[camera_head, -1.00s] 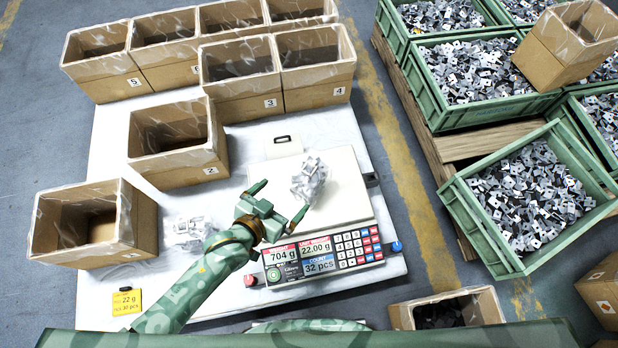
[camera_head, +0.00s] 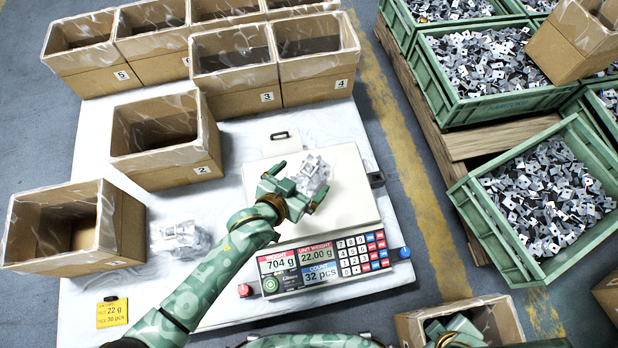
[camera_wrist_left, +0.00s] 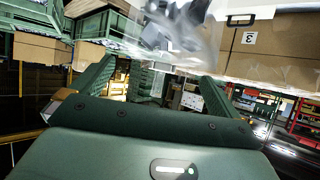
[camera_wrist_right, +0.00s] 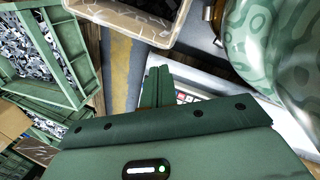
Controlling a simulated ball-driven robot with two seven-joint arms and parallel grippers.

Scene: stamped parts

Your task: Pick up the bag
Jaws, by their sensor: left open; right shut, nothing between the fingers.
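A clear bag of grey metal parts (camera_head: 313,174) sits on the white scale plate (camera_head: 350,205). My left gripper (camera_head: 296,184) is open at the bag's near left side, its fingers spread to either side of the bag's lower left. In the left wrist view the bag (camera_wrist_left: 172,28) shows at the top, in front of the open fingers (camera_wrist_left: 155,85). A second clear bag of parts (camera_head: 180,238) lies on the white table to the left. My right gripper (camera_head: 455,330) is low at the front right, over a cardboard box; its fingers are shut and empty in the right wrist view (camera_wrist_right: 157,85).
The scale display (camera_head: 318,262) reads 704 g and 32 pcs. Open cardboard boxes, such as box 2 (camera_head: 175,160) and an unnumbered one (camera_head: 120,235), stand left and behind. Green crates of parts (camera_head: 500,262) stand at the right. A yellow card (camera_head: 112,313) lies front left.

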